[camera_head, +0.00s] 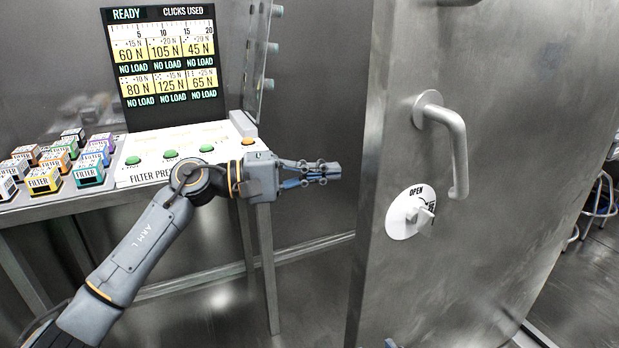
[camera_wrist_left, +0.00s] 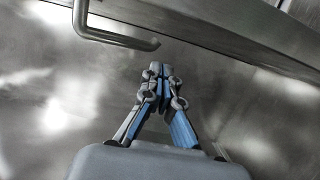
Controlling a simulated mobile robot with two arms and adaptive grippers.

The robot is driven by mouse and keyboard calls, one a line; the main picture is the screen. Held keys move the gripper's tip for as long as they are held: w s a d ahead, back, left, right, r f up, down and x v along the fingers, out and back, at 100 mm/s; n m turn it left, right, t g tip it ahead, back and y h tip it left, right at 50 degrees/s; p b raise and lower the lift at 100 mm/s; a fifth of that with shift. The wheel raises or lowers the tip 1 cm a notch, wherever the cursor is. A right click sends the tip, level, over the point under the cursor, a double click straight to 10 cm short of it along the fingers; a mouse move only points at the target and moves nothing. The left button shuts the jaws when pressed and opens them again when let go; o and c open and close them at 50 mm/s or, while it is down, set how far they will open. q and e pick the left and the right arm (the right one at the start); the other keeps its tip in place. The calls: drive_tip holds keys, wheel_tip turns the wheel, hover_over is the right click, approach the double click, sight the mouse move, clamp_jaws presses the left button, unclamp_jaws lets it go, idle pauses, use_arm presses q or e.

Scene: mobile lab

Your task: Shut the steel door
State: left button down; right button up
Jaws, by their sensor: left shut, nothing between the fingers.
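The steel door (camera_head: 500,180) stands open on the right of the head view, swung toward me, with its edge facing left. It carries a lever-shaped handle (camera_head: 450,140) and, below that, a round white plate with a turn knob (camera_head: 411,212) marked OPEN. My left gripper (camera_head: 338,171) is shut and empty, left of the door's edge and apart from it in the head view. In the left wrist view my left gripper (camera_wrist_left: 156,68) points at a steel surface, with a bent metal handle (camera_wrist_left: 120,38) ahead and to the left.
A steel bench (camera_head: 90,201) at the left holds several coloured filter boxes (camera_head: 43,180), a panel with green buttons (camera_head: 170,154) and a display screen (camera_head: 165,62). Metal stool legs (camera_head: 598,205) show beyond the door. Floor (camera_head: 310,300) is clear between bench and door.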

sight(364, 181)
use_arm(q)
drive_tip(key=shift+s+d, duration=0.55)
drive_tip(key=shift+d, duration=0.45)
drive_tip(key=shift+s+d, duration=0.5)
drive_tip(key=shift+d, duration=0.5)
drive_tip(key=shift+s+d, duration=0.55)
drive_tip(key=shift+d, duration=0.45)
